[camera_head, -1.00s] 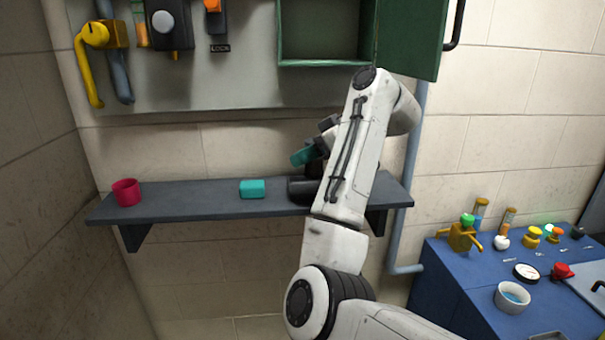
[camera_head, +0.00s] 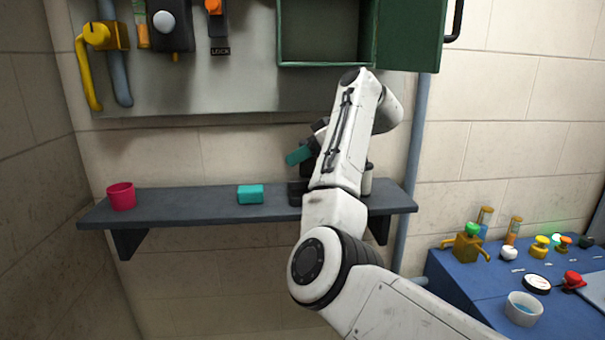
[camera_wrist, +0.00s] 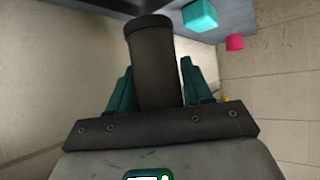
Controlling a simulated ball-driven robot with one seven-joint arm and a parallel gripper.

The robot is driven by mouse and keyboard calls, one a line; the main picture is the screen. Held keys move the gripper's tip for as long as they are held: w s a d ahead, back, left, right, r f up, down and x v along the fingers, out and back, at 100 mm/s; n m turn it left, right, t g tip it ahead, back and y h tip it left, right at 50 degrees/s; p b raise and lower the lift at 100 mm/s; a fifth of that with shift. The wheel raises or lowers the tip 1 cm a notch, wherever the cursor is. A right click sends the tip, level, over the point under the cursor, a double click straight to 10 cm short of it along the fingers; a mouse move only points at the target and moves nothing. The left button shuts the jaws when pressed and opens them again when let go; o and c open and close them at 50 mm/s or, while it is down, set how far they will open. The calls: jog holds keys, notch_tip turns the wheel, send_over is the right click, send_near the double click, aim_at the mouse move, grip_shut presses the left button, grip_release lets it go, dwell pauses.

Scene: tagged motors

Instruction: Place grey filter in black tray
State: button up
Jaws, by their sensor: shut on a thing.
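My gripper (camera_wrist: 157,75) has teal fingers on both sides of a dark grey cylinder (camera_wrist: 154,45), the grey filter, and is shut on it. In the head view my gripper (camera_head: 299,155) is above the right part of the shelf, largely hidden by my arm, and the filter cannot be made out clearly. The black tray (camera_head: 296,192) shows as a dark block on the shelf, below the gripper and mostly behind my arm. A dark edge at the top of the wrist view may be the tray, but I cannot tell.
The dark shelf (camera_head: 170,205) also holds a teal block (camera_head: 250,194) left of the tray and a red cup (camera_head: 121,196) at the left end. A pale cylinder (camera_head: 367,180) is partly hidden behind my arm. A green cabinet (camera_head: 408,40) hangs above. A blue bench (camera_head: 480,285) stands right.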

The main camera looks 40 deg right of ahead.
aim_at(305, 174)
jog(key=shift+f+p, duration=1.05)
jog(key=shift+f, duration=1.25)
jog(key=shift+w+f, duration=0.2)
jog(key=shift+f, duration=0.25)
jog(key=shift+f, duration=0.15)
jog(key=o, duration=1.1)
jog(key=shift+c, duration=0.2)
jog(key=shift+r, duration=0.25)
jog(key=shift+s+d, duration=0.2)
jog(key=shift+s, duration=0.05)
jog(key=b+v, duration=0.2)
jog(key=v, duration=0.5)
jog(key=shift+a, duration=0.1)
